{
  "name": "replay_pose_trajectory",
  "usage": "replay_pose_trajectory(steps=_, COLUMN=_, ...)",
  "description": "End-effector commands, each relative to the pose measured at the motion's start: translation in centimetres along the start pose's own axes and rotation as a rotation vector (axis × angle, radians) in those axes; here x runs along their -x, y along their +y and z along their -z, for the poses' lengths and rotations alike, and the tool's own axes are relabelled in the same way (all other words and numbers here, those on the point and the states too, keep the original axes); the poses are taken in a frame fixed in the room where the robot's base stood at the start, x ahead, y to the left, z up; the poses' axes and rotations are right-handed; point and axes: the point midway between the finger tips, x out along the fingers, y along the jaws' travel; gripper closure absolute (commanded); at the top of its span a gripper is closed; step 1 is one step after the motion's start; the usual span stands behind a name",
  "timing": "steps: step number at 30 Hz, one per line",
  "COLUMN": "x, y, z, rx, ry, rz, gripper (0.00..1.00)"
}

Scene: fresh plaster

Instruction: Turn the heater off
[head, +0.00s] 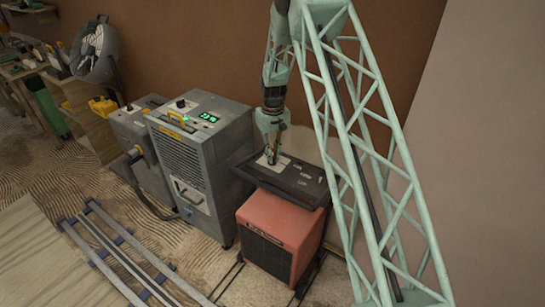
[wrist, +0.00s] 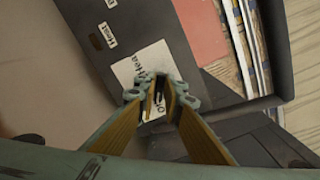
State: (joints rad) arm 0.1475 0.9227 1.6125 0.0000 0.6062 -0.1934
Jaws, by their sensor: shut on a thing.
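The heater (head: 281,233) is an orange-red box with a dark grille on its front. Its dark top panel (head: 305,190) carries a white label plate and several small labels. The white plate (wrist: 131,70) also shows in the wrist view, with lettering partly covered by my fingers. My gripper (head: 272,158) points down onto this plate. In the wrist view my gripper (wrist: 160,92) has its yellow-lined fingers closed at the tips around a small dark control, which they mostly hide. I cannot read which setting the control points to.
A grey machine (head: 206,160) with a green display stands close left of the heater. A hose (head: 150,190) and metal rails (head: 120,255) lie on the floor to the left. A wall is close behind. My lattice column takes up the right side.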

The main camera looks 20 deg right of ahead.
Motion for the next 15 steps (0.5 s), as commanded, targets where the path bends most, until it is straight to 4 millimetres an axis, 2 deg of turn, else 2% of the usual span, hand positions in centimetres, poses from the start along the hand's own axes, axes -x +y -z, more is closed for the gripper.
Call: replay_pose_trajectory(steps=15, x=-0.04, y=0.06, z=-0.07, rx=0.079, ry=-0.002, rz=0.0, gripper=1.0)
